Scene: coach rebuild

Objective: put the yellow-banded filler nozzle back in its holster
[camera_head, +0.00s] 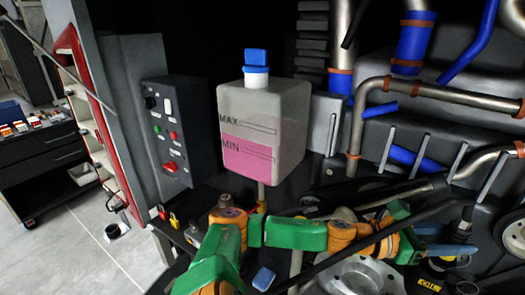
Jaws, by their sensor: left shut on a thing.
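My green and orange left arm reaches across the lower middle to the right. Its gripper (420,247) is at the lower right, shut and small among engine parts, so the fingertips are hard to make out. A blue piece with a small yellow mark (447,251) shows right at the gripper; it looks like the yellow-banded filler nozzle, mostly hidden. I cannot make out the holster. My right gripper is not in view.
A white tank (290,118) with pink fluid and a blue cap stands behind the arm. A dark control box (168,135) is to its left. Metal pipes (440,87) with blue hoses crowd the right. A black hose (330,258) crosses my arm. Open floor lies at left.

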